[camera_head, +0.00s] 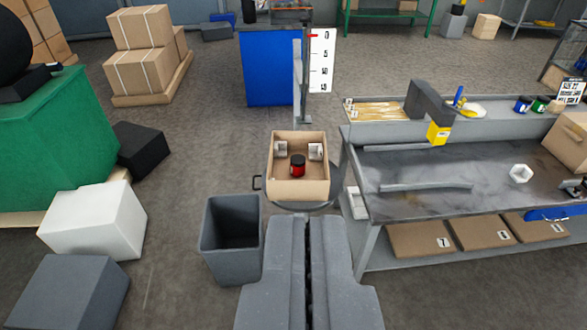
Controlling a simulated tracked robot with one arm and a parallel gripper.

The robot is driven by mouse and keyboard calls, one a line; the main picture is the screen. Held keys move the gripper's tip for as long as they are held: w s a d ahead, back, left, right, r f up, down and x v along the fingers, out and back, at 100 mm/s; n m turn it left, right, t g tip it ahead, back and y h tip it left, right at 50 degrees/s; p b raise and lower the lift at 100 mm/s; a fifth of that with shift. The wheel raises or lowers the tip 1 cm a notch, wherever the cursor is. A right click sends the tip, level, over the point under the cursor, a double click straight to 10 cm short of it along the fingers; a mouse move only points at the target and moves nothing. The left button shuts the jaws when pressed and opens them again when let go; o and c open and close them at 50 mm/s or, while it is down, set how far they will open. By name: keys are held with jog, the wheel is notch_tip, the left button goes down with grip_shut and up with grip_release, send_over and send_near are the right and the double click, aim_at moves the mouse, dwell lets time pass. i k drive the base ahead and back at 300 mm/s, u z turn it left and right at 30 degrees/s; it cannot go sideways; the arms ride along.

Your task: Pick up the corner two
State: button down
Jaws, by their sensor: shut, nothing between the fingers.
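My gripper (308,222) reaches up from the bottom of the view, its two grey fingers together and empty. Just beyond the fingertips, an open cardboard box (299,190) stands on a round grey support. Inside it are a small light-grey piece at the left (281,149), another at the right (315,151), and a dark jar with a red band (298,166) between them. Both grey pieces sit near the box's far corners. Their markings are too small to read, so I cannot tell which thing is corner two.
A grey bin (230,225) stands left of my gripper. A metal workbench (420,170) at the right holds a yellow-ended tool (438,133) and a white hexagonal ring (521,173). A white block (95,222) lies left. Floor is open between the box and the blue cabinet (270,66).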

aim_at(519, 174)
jog(key=z, duration=2.2)
jog(key=i, duration=3.6)
jog(key=u, duration=1.5)
